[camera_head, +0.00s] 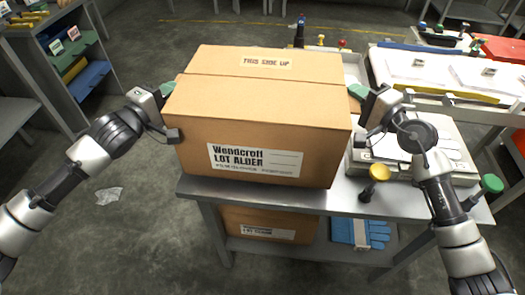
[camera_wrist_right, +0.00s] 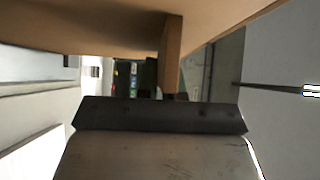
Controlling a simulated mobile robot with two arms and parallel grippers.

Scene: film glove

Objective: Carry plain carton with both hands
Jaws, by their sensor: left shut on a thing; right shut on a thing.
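The plain carton (camera_head: 262,113) is a large brown box with a "THIS SIDE UP" label on top and a white "Wendcroft LOT ALDER" label in front. It is upright at the left part of the grey table (camera_head: 335,205); I cannot tell whether it touches the top. My left gripper (camera_head: 170,110) is shut on its left side. My right gripper (camera_head: 362,112) is shut on its right side. In the right wrist view the carton's brown board (camera_wrist_right: 85,25) fills the top, and a narrow brown strip (camera_wrist_right: 172,60) runs down to the gripper. The fingertips are partly hidden.
Right of the carton are a yellow-topped knob (camera_head: 379,172), a grey device (camera_head: 440,150) and a green knob (camera_head: 491,183). Another carton (camera_head: 258,226) and blue gloves (camera_head: 360,233) lie on the lower shelf. Shelving (camera_head: 75,65) stands left; open floor lies between.

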